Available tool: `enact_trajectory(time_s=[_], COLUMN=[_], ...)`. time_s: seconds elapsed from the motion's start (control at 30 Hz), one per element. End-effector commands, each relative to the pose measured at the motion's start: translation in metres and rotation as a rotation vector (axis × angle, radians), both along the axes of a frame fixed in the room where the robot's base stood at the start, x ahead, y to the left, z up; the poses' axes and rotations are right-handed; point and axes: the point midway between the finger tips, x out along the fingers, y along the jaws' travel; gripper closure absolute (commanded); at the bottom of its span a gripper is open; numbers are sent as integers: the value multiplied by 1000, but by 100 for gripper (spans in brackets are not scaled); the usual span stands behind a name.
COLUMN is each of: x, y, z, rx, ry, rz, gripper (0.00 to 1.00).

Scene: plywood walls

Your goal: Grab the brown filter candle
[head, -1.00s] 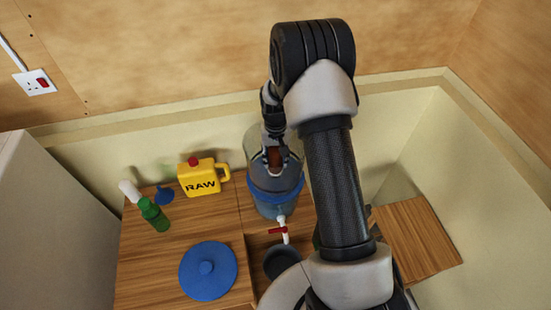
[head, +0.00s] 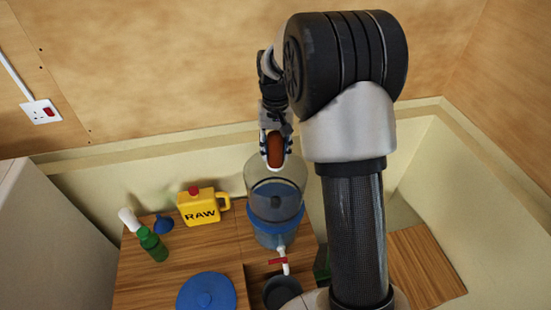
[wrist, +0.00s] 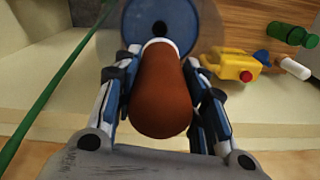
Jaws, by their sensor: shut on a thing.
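The brown filter candle (head: 275,150) is held between the fingers of my gripper (head: 275,158), above the mouth of the clear container. In the wrist view the candle (wrist: 162,90) fills the middle, with a finger of my gripper (wrist: 162,105) against each side. The clear container (head: 275,190) with a blue band stands on the wooden counter below. Inside it is a grey-blue surface with a dark hole, which shows in the wrist view beyond the candle.
A white spout with a red tap (head: 278,261) sticks out of the container above a dark cup (head: 281,291). A yellow RAW jug (head: 200,207), blue funnel (head: 163,224), green bottle (head: 152,243) and blue lid (head: 206,293) stand to the left. Walls rise behind.

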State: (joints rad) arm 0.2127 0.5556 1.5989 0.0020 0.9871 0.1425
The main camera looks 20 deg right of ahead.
Motion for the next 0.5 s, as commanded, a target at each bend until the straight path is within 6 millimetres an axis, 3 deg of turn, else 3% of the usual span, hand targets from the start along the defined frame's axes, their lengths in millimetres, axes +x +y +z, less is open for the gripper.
enact_trajectory(time_s=[0.5], x=[0], y=[0], z=[33], rx=[0], ry=[-1], rz=[0], gripper=[92])
